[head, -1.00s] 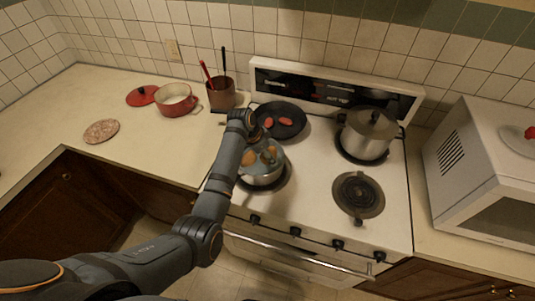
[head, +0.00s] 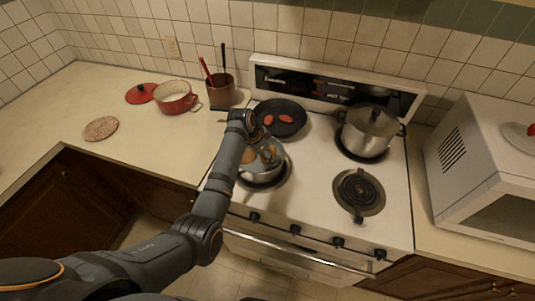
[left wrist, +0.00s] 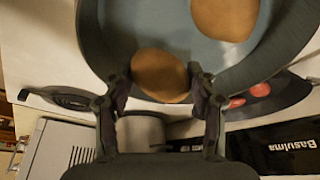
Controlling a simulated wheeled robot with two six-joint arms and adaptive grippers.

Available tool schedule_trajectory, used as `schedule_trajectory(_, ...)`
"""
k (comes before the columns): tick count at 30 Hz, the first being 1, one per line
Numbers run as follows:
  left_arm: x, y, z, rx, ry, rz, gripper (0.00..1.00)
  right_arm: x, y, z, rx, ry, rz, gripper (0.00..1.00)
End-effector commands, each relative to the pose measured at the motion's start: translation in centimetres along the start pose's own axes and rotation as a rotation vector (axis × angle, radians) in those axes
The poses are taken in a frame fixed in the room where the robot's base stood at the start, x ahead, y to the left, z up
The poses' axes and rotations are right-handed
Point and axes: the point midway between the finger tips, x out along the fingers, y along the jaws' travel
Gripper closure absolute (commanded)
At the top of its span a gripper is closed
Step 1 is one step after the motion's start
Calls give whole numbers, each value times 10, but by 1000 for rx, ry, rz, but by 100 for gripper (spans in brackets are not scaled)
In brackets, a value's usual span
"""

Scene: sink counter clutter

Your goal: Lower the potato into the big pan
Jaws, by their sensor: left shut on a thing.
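The big pan (head: 262,178) is a silver pot with bluish water on the front left burner. In the left wrist view its wall (left wrist: 93,35) curves around the top. My left gripper (left wrist: 157,82) is shut on a brown potato (left wrist: 160,72), one finger on each side, over or inside the pan. I cannot tell whether this potato touches the water. Another potato (left wrist: 225,15) is in the pan. In the head view my left gripper (head: 262,143) is above the pan and partly hides it. My right gripper is not in view.
A dark frying pan (head: 292,128) with two red pieces sits behind the big pan. A lidded steel pot (head: 368,138) is on the back right burner. The front right burner (head: 358,190) is empty. A red pot (head: 176,104) and utensil holder (head: 221,92) stand left.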

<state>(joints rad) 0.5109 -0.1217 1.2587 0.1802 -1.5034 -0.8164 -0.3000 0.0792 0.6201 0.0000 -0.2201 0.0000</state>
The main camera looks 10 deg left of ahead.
Motion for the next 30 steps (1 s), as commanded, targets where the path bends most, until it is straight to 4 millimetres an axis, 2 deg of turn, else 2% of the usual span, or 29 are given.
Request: schedule_trajectory(30, 14, 0, 6, 0, 0, 0, 79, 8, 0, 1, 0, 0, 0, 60)
